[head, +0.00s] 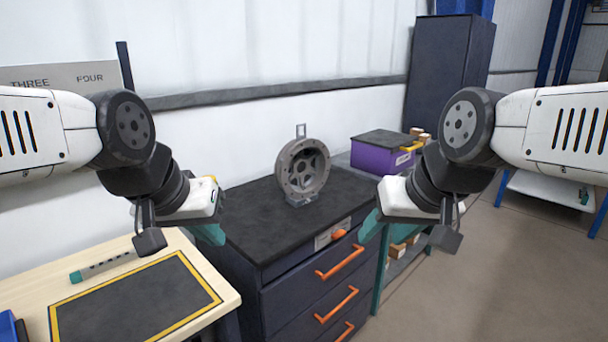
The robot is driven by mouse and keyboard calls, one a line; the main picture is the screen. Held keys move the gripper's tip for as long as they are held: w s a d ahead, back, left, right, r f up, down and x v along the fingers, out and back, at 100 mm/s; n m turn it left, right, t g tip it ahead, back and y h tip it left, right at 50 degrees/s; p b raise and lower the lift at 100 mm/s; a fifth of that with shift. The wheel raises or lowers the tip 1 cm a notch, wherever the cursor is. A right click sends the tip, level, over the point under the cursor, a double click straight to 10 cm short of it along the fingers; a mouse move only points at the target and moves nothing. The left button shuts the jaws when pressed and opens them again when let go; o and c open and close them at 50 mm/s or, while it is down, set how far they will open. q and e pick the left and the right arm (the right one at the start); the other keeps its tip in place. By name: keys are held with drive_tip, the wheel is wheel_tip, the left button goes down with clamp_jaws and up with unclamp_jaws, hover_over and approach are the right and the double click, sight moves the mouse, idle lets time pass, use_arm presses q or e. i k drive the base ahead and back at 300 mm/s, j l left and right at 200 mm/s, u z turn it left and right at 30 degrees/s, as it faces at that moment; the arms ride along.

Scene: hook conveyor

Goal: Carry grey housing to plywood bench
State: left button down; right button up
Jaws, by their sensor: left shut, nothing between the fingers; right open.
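The grey housing (290,167), a round ring-shaped casting with inner spokes and a small loop on top, stands upright on the black top of a dark drawer cabinet (257,230). The plywood bench (203,265) is at the lower left, with a dark mat edged in yellow on its top. My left gripper (210,235), with teal fingers, is shut and empty, left of the housing near the cabinet's left edge. My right gripper (370,226) is open and empty, right of the housing near the cabinet's right edge. Both are apart from the housing.
A purple bin (375,156) stands behind the housing to the right. A grey stick with a teal end (103,266) lies on the bench behind the mat. An orange knob (339,234) and orange handles project from the cabinet front. Open floor lies at right.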

sight(302, 166)
drive_tip(key=i+l, duration=0.1)
drive_tip(key=i, duration=0.7)
drive_tip(key=i+l+u, duration=0.1)
drive_tip(key=u, duration=1.55)
drive_tip(key=l, duration=0.3)
